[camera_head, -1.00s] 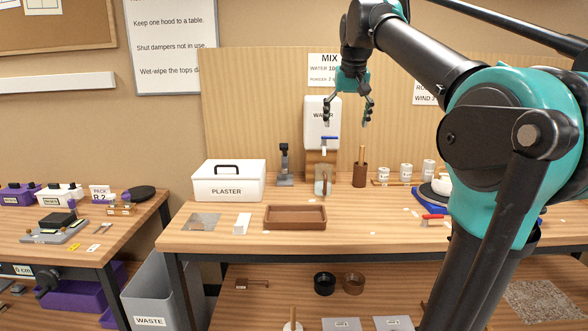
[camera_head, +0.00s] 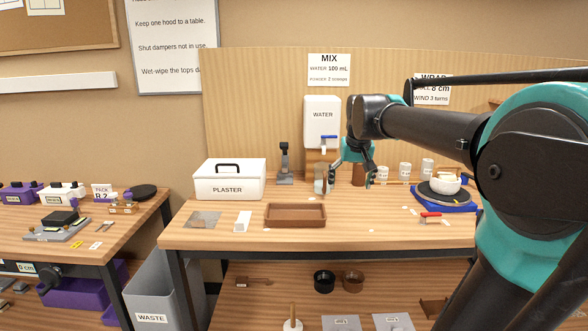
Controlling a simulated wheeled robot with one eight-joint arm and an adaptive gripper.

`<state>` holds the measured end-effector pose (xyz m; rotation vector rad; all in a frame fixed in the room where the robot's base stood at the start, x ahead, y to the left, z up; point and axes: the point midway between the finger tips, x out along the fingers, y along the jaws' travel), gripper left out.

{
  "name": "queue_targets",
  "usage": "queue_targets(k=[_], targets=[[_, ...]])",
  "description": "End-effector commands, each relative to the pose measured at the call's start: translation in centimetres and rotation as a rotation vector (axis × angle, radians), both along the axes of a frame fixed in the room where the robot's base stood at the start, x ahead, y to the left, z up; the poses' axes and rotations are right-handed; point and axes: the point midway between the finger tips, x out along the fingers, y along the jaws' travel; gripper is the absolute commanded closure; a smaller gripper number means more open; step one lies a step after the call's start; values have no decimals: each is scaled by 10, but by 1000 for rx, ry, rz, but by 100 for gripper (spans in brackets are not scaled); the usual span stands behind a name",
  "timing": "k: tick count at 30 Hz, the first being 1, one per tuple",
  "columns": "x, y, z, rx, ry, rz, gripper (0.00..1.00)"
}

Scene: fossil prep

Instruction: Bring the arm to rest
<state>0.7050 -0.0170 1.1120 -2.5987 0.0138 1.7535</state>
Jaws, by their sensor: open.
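My gripper (camera_head: 349,184) hangs over the workbench at the right of the water dispenser, at the end of my teal and dark grey arm. Its fingers point down and stand apart, with nothing seen between them. The left finger is close in the picture to a clear beaker (camera_head: 320,179) below the dispenser; I cannot tell whether they touch. The arm reaches in from the right and hides part of the bench's right side.
The white water dispenser (camera_head: 322,115), plaster box (camera_head: 230,183), brown tray (camera_head: 295,216) and blue-based turntable (camera_head: 445,192) with a white bowl stand on the bench (camera_head: 370,240). Several small cups stand behind. The bench's front middle is mostly clear. A waste bin (camera_head: 165,290) stands left.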

Motion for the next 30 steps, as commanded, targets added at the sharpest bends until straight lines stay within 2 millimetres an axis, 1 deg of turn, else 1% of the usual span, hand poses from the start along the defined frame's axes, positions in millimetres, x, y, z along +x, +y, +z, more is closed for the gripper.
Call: queue_targets(k=[1,2,3,5,6,8,9,11,12,15,18,21,24,30], targets=[[-13,-3,-29,0,1,-1,17],[-20,-5,-45,1,2,-1,17],[-31,-7,-67,1,3,0,17],[-49,-10,-98,2,5,2,17],[-62,-12,-118,2,6,2,17],[-84,-15,-149,2,7,2,17],[-99,-16,-168,2,8,3,17],[-122,-18,-195,1,9,5,17],[-137,-19,-212,2,10,6,17],[-172,-22,-246,2,12,6,17],[-197,-23,-268,3,13,7,17],[-211,-23,-280,3,13,9,17],[-216,-23,-283,3,14,9,17],[-216,-23,-283,3,14,10,17]])
